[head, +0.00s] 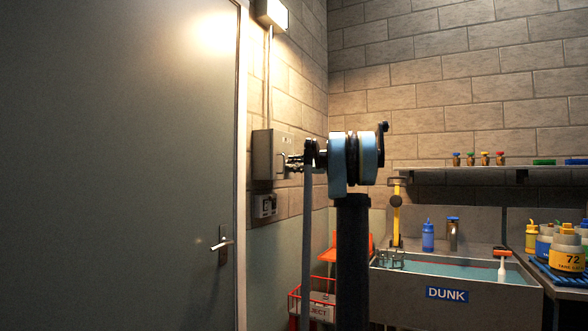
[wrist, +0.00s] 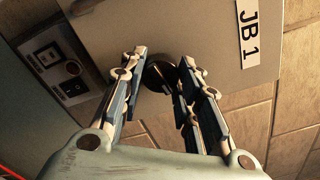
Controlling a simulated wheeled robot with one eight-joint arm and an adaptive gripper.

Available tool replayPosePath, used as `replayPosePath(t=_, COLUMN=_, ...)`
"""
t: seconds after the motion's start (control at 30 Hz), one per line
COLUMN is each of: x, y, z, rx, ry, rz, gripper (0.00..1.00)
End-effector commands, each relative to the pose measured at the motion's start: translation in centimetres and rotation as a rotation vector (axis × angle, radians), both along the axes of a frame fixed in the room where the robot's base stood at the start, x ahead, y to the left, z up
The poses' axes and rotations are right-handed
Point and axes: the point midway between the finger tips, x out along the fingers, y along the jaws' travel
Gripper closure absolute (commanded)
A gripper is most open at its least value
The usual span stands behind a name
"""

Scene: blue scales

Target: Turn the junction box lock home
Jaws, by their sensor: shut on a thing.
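The junction box (head: 270,150) is a grey metal box on the brick wall, right of the door. In the wrist view its face (wrist: 190,30) fills the top, with a "JB 1" label (wrist: 256,40). The lock (wrist: 160,72) is a dark round knob near the box's edge. My gripper (wrist: 163,75) has its two fingers on either side of the lock, shut on it. In the head view my gripper (head: 290,163) reaches the right part of the box, and the lock is hidden there.
A small switch unit (head: 265,205) sits below the box; it also shows in the wrist view (wrist: 60,65). A large grey door (head: 120,170) is at left. A "DUNK" sink (head: 450,305) and a shelf (head: 450,170) stand at right. A red basket (head: 310,305) is below.

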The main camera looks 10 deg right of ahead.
Motion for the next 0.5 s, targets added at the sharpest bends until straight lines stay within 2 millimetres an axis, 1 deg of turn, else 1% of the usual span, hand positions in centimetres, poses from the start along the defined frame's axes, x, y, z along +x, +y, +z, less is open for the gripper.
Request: replayPosePath(t=0.5, x=-0.08, y=0.05, z=-0.16, rx=-0.287, ry=-0.389, rz=0.003, gripper=0.94)
